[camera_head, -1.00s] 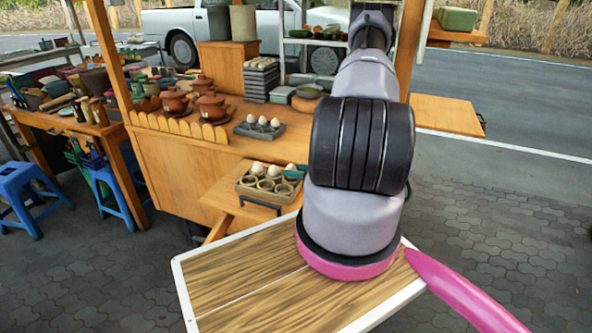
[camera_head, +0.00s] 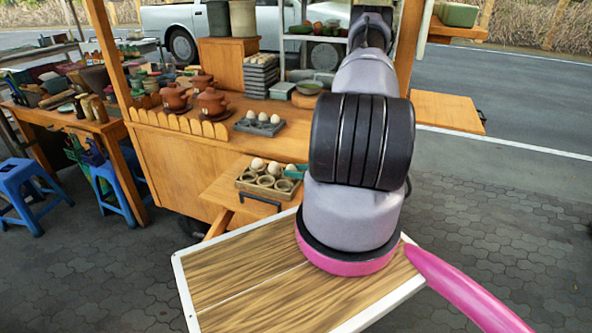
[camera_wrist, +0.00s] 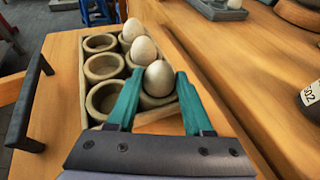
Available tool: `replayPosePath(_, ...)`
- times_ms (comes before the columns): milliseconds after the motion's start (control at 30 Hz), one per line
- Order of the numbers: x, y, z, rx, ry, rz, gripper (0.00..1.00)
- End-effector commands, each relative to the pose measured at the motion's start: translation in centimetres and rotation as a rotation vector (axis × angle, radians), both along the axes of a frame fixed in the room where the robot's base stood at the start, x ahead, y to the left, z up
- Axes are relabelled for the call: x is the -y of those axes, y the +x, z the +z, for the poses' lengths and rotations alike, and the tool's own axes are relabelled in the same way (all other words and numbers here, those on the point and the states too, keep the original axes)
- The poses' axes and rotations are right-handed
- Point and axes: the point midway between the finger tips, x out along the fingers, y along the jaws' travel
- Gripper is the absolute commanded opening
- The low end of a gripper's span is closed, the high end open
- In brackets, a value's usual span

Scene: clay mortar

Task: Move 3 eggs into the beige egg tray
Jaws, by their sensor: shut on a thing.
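The beige egg tray (camera_head: 246,187) stands on the cart's wooden ledge; in the wrist view its rim (camera_wrist: 84,85) frames two rows of round cups. Two pale eggs, the far one (camera_wrist: 132,30) and the middle one (camera_wrist: 143,50), sit in the right-hand row. My gripper (camera_wrist: 158,75) has teal fingers shut on a third egg (camera_wrist: 159,79), at the near cup of that row. I cannot tell whether this egg touches the cup. The left-hand cups are empty. In the head view my arm hides much of the gripper, and the held egg (camera_head: 291,169) shows beside a teal finger.
A grey tray (camera_head: 258,130) with several pale eggs stands on the counter behind. A dark handle (camera_wrist: 28,105) rises at the ledge's left. Clay pots (camera_head: 212,103) stand further left. A jar (camera_wrist: 311,98) is at the wrist view's right edge. Bare wood lies right of the tray.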

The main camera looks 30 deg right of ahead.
Motion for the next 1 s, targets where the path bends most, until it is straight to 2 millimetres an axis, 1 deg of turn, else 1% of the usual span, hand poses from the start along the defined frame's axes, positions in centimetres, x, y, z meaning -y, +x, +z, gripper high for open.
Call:
replayPosePath(467, -0.01, 0.0, -0.41, 0.0, 0.0, 0.0, 0.24)
replayPosePath(500, -0.01, 0.0, -0.41, 0.0, 0.0, 0.0, 0.58)
replayPosePath(567, -0.01, 0.0, -0.41, 0.0, 0.0, 0.0, 0.81)
replayPosePath(600, -0.01, 0.0, -0.41, 0.0, 0.0, 0.0, 0.86)
replayPosePath(867, 0.0, -0.01, -0.41, 0.0, 0.0, 0.0, 0.86)
replayPosePath(1000, 0.54, -0.04, -0.07, 0.0, -0.001, 0.002, 0.86)
